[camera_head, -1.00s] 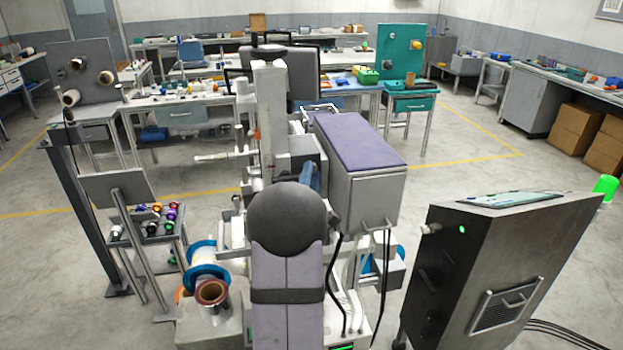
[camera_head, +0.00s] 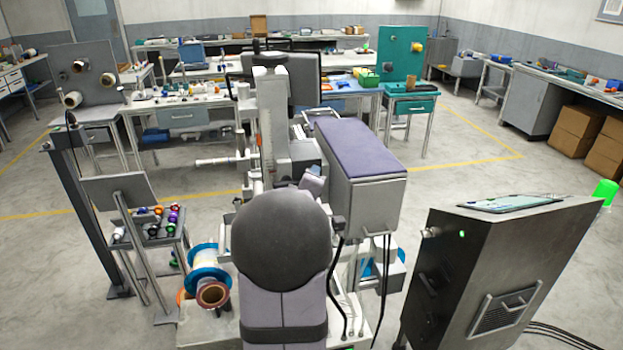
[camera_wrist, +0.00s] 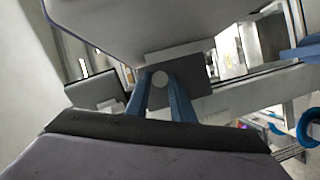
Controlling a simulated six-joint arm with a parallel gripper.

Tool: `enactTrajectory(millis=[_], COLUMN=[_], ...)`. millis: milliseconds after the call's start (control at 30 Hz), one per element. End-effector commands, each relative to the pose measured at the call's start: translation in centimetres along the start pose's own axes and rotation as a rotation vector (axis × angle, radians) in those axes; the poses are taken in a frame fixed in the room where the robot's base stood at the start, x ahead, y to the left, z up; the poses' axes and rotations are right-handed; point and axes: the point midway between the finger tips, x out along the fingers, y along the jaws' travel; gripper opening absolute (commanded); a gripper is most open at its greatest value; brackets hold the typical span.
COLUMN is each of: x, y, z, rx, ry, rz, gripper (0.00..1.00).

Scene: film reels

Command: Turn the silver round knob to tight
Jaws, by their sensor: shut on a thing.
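In the head view my own arm hides the knob and the fingertips. Any tight marking cannot be made out.
A grey box with a purple top (camera_head: 357,148) stands right beside my arm. A dark control cabinet (camera_head: 480,265) stands at the right front. A film reel with blue flanges (camera_head: 208,267) is at the lower left. Open floor lies further right.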

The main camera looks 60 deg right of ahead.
Motion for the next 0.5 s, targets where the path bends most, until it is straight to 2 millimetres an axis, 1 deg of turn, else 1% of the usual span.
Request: enactTrajectory(millis=[300,500], x=[0.05,0.06], y=[0.36,0.51], z=[0.18,0.22], rx=[0.268,0.388], ry=[0.0,-0.001], rz=[-0.109,-0.159], gripper=[0.0,0.0])
